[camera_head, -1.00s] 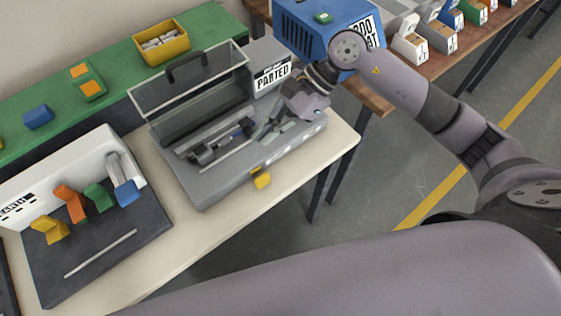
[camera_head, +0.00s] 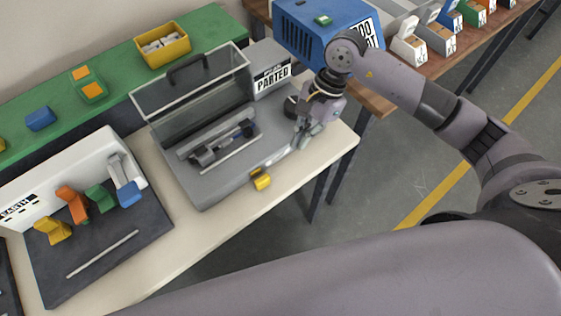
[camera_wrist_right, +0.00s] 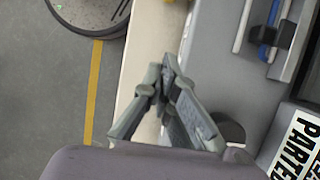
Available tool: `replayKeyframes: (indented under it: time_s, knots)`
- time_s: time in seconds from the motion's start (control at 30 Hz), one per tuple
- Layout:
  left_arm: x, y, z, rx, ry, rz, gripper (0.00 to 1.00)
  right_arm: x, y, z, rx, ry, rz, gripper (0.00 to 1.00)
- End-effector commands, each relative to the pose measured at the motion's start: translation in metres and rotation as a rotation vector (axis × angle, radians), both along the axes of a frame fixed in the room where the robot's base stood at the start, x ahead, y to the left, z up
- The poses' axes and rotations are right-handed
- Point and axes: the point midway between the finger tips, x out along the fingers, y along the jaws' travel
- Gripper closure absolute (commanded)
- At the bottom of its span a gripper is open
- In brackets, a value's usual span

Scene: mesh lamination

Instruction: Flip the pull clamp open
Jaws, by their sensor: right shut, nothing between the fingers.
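The grey machine (camera_head: 205,180) stands on the cream table with its clear lid (camera_head: 175,105) raised. A dark clamp-like fixture (camera_head: 208,152) with a blue part lies along the machine's bed beside a light rod; I cannot tell for sure whether it is the pull clamp. It shows partly in the right wrist view (camera_wrist_right: 285,35). A small yellow block (camera_head: 262,182) sits at the machine's front edge. My right gripper (camera_head: 294,150) is shut and empty near the machine's front right edge, apart from the fixture. In the wrist view its fingertips (camera_wrist_right: 160,68) meet near the table edge. My left gripper is out of view.
A black tray (camera_head: 105,262) with coloured blocks and a rod stands on the left. A green shelf (camera_head: 120,60) with a yellow bin (camera_head: 163,45) runs behind. A blue box (camera_head: 300,22) stands behind my right arm. The table strip in front of the machine is clear.

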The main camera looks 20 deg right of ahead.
Motion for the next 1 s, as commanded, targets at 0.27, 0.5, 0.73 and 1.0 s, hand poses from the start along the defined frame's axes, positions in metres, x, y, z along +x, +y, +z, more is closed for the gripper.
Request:
replayKeyframes:
  time_s: [0.27,0.5,0.73,1.0]
  knots:
    - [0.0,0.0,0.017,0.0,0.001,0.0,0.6,-0.009,0.023,-0.054,0.002,0.005,0.001,1.0]
    - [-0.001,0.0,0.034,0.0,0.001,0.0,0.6,-0.019,0.052,-0.057,0.003,0.0,0.002,1.0]
    - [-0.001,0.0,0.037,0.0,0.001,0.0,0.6,-0.022,0.061,-0.06,0.0,0.0,0.0,1.0]
    - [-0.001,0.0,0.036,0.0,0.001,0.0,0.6,-0.022,0.061,-0.06,0.0,-0.001,0.0,1.0]
